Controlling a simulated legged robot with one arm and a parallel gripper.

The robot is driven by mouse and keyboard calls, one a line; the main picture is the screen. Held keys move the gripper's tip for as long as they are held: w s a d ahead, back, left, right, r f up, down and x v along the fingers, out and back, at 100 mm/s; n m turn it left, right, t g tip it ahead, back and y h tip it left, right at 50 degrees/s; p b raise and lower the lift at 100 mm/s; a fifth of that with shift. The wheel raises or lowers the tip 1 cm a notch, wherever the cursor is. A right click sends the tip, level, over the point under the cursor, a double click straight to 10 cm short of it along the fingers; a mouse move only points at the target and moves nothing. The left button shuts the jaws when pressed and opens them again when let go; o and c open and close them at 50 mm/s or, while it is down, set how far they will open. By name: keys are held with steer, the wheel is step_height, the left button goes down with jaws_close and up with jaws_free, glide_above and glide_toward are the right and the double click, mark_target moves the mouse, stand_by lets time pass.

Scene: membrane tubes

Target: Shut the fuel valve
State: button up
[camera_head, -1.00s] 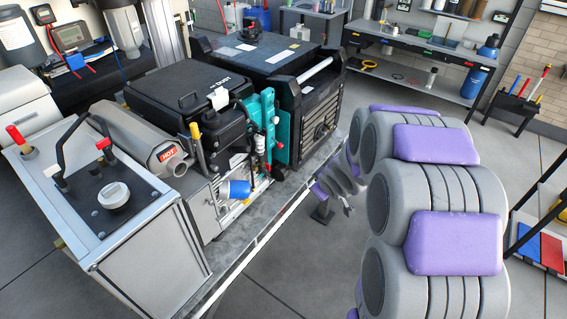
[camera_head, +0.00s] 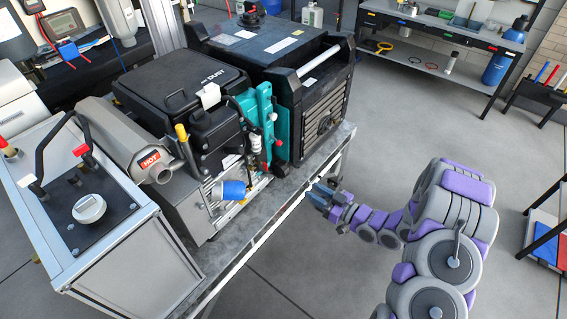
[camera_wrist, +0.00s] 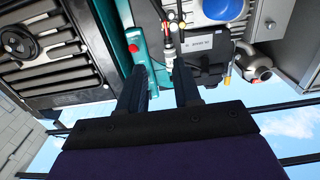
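A dark generator engine (camera_head: 215,135) sits on a metal cart. Beside the plate is a thin vertical line with pale and red fittings (camera_head: 255,145). I cannot tell for sure which part is the fuel valve. My gripper (camera_head: 313,190) is just off the cart's right edge, pointing at the engine. In the wrist view my gripper (camera_wrist: 160,66) is open and empty, its two dark fingers apart. The fittings (camera_wrist: 168,55) show between the fingertips, and a red knob (camera_wrist: 133,48) shows left of them.
A blue cylinder (camera_head: 233,190) sticks out low on the engine's near side. A muffler marked HOT (camera_head: 150,160) is at left, beside a grey tank with a white cap (camera_head: 89,208). A black ribbed unit (camera_head: 315,115) stands behind the plate.

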glide_toward(267, 168)
steer(key=b+x, duration=0.1)
steer(key=x, duration=0.7)
steer(key=shift+a+b, duration=0.3)
steer(key=shift+b, duration=0.05)
steer(key=shift+w+a, duration=0.1)
steer(key=shift+w, duration=0.1)
steer(key=shift+w+d+r, duration=0.15)
steer(key=shift+w+d, duration=0.2)
steer(key=shift+a, duration=0.75)
steer(key=c, duration=0.3)
steer(key=shift+d, duration=0.2)
jaws_close()
steer(key=shift+d, duration=0.2)
